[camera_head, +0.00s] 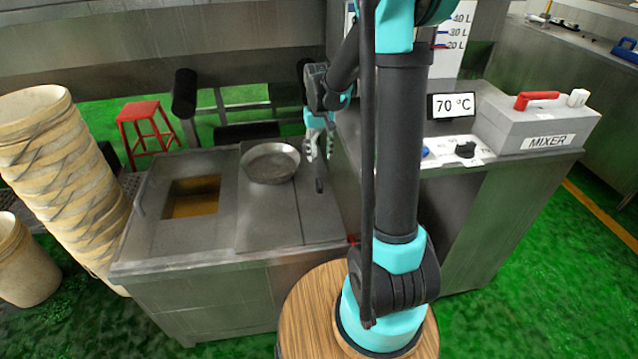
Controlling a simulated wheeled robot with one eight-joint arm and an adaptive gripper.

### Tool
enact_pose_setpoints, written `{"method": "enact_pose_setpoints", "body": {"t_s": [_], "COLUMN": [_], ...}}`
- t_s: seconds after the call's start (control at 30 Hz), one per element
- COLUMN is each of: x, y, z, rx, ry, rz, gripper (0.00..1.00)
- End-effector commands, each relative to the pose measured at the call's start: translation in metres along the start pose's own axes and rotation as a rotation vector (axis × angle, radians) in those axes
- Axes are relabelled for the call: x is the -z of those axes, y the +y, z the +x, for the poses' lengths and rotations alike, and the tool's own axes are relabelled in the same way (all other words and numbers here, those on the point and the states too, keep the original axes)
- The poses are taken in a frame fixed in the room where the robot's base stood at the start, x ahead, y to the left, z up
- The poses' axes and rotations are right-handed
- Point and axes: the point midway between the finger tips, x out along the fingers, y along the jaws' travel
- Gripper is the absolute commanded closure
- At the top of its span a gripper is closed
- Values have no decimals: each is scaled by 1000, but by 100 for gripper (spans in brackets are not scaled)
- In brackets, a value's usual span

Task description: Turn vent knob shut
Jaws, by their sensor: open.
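My gripper (320,155) is open, pointing down above the right part of the steel counter. Its fingers are apart and nothing shows between them. A small dark upright handle or knob (320,185) stands just below the fingertips in the picture, close to them; I cannot tell if they touch. Another black knob (465,149) sits on a white control panel at the right, away from my gripper. No label reading "vent" can be made out, so I cannot tell for sure which one is the vent knob.
A round metal pan (270,163) lies left of my gripper. A square opening (192,197) with yellow-brown contents is further left. The mixer box (540,125) with a red handle and a 70 °C display (452,106) stand at the right. Stacked buckets (60,175) stand far left.

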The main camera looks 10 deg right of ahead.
Motion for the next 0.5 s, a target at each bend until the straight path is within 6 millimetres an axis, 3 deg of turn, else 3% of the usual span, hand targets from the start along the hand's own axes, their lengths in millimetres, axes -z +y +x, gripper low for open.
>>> {"method": "enact_pose_setpoints", "body": {"t_s": [0.5], "x": [0], "y": [0], "z": [98], "rx": [0], "ry": [1], "rz": [0], "gripper": [59]}}
